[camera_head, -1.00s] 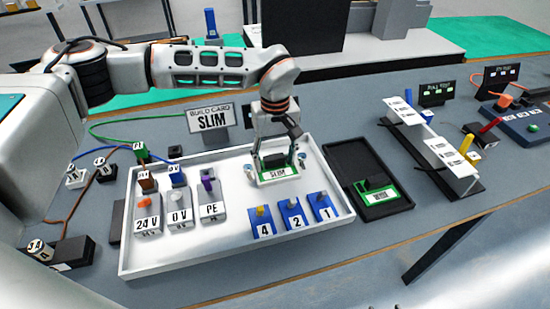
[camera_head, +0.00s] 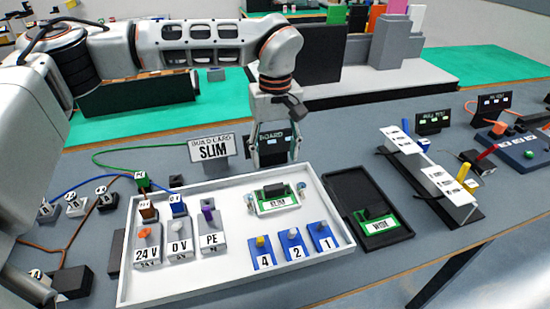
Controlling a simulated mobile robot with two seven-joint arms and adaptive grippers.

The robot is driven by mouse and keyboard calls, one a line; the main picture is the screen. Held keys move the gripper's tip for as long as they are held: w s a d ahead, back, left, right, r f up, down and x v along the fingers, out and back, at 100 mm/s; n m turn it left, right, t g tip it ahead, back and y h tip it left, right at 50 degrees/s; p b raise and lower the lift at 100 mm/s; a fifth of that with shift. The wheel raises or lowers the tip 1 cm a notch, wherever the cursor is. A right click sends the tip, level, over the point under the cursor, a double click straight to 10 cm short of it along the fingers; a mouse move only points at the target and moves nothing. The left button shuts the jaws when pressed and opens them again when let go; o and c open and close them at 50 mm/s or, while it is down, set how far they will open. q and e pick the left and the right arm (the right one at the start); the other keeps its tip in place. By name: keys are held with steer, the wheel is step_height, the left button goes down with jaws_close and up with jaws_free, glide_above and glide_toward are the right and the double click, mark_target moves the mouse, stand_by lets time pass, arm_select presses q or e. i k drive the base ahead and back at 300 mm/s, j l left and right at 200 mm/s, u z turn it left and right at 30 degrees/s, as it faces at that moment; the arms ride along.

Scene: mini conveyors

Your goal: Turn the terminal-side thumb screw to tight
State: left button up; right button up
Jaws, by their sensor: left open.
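The green SLIM board (camera_head: 272,191) sits in its holder in the white tray (camera_head: 240,283). A small grey thumb screw (camera_head: 249,201) stands at the board's left end, on the side of the 24 V, 0 V and PE terminal blocks. Another grey screw (camera_head: 301,187) stands at its right end. How tight either is cannot be told. My left gripper (camera_head: 277,161) is open and empty, pointing down behind the board, near the tray's back edge and apart from both screws. My right gripper is not in view.
Terminal blocks marked 24 V (camera_head: 146,254), 0 V (camera_head: 180,246) and PE (camera_head: 211,239) stand left in the tray. Blue blocks 4 (camera_head: 264,260), 2 (camera_head: 294,250) and 1 (camera_head: 323,244) stand in front. A black tray with the WIDE board (camera_head: 377,223) lies right. The SLIM card (camera_head: 213,150) stands behind.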

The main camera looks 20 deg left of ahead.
mark_target(250, 204)
steer(key=k, duration=1)
